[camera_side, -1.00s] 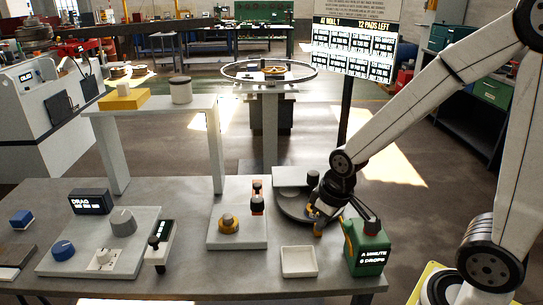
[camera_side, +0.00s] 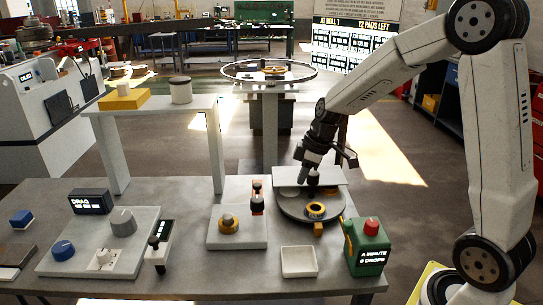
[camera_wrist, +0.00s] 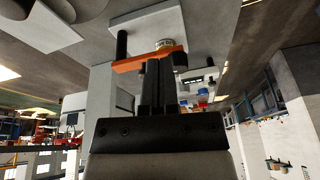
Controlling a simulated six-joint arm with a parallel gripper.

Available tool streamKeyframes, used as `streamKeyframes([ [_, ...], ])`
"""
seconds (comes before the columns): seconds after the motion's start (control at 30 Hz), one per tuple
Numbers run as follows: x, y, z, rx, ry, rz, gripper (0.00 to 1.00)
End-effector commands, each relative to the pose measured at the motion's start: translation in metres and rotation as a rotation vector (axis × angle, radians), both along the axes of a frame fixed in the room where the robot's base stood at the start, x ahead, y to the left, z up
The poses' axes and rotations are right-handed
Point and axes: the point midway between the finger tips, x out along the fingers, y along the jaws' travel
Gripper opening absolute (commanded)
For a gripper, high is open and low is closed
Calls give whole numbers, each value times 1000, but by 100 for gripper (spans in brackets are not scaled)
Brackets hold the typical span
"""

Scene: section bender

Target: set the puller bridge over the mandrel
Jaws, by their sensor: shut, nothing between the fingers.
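I cannot tell for sure which parts are the puller bridge and the mandrel. A yellow ring-shaped part (camera_side: 316,210) lies on the dark round disc (camera_side: 288,205) at the front right of the table. A small yellow block (camera_side: 318,229) shows at the disc's front edge. My gripper (camera_side: 307,179) is above the rear of the disc, apart from the ring. In the wrist view, its dark fingers (camera_wrist: 156,82) are together and empty. An orange bar (camera_wrist: 140,62) shows at their tips, beside a black post (camera_wrist: 122,45). Whether they touch is unclear.
A raised shelf (camera_side: 150,106) stands at the back left.

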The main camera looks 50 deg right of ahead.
Motion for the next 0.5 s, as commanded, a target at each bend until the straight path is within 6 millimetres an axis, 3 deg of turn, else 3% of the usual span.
streamKeyframes([
  [0.2, 18, -17, 8, 19, -49, 106, 0],
  [0.5, 27, -26, 13, 27, -82, 171, 0],
])
